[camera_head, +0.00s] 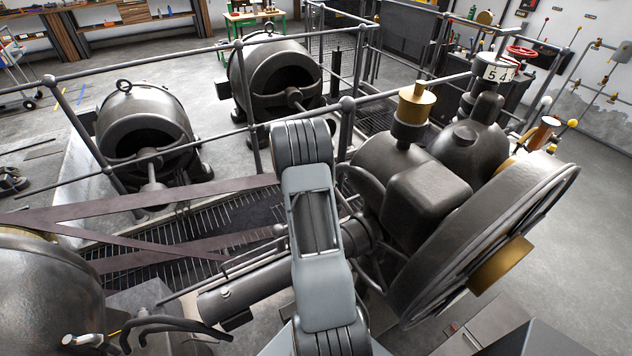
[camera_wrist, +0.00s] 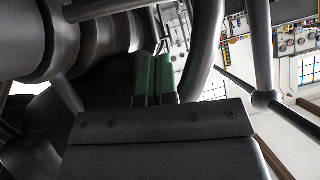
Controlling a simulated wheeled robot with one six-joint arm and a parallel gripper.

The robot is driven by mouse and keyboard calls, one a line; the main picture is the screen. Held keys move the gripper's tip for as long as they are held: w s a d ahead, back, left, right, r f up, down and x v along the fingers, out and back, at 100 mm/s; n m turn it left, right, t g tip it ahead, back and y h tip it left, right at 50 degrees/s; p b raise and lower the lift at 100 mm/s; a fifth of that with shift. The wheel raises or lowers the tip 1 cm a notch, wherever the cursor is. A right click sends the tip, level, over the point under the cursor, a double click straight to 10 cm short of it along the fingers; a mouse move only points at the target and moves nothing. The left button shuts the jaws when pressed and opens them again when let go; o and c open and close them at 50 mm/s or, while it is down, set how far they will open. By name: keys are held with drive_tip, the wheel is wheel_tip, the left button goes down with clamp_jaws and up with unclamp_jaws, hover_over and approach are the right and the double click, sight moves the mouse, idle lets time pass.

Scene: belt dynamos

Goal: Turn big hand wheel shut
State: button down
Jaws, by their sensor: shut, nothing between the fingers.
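A big dark wheel (camera_head: 490,245) with a brass hub (camera_head: 500,265) stands tilted at the right of the machine in the head view. A small red hand wheel (camera_head: 520,52) shows farther back at the right. I cannot tell which one the task means. My gripper (camera_wrist: 156,80) has green fingers, close together and empty, in the wrist view. A thick curved dark bar (camera_wrist: 206,50) passes to the right of the fingers; I cannot tell whether they touch it or what it belongs to. In the head view my gripper is hidden.
The dark machine (camera_head: 430,190) with a brass cup (camera_head: 414,105) stands close to my arm. Railings (camera_head: 346,103) run across the middle. Two rounded machines (camera_head: 145,125) (camera_head: 275,75) and brown belts (camera_head: 150,205) lie left. Open floor (camera_head: 595,220) shows at the right.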

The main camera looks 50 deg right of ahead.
drive_tip(key=shift+d+f+p, duration=0.1)
drive_tip(key=shift+d+f, duration=0.3)
drive_tip(key=shift+f, duration=0.45)
drive_tip(key=shift+d+f+p, duration=0.1)
drive_tip(key=shift+d+f, duration=0.35)
drive_tip(key=shift+f, duration=0.35)
drive_tip(key=shift+d+f+p, duration=0.1)
drive_tip(key=shift+d+f, duration=0.3)
drive_tip(key=shift+f, duration=0.45)
drive_tip(key=shift+w+f+b, duration=0.15)
drive_tip(key=shift+f+b, duration=0.2)
drive_tip(key=shift+f, duration=0.25)
drive_tip(key=shift+w+f+b, duration=0.15)
drive_tip(key=shift+f+b, duration=0.2)
drive_tip(key=shift+f, duration=0.25)
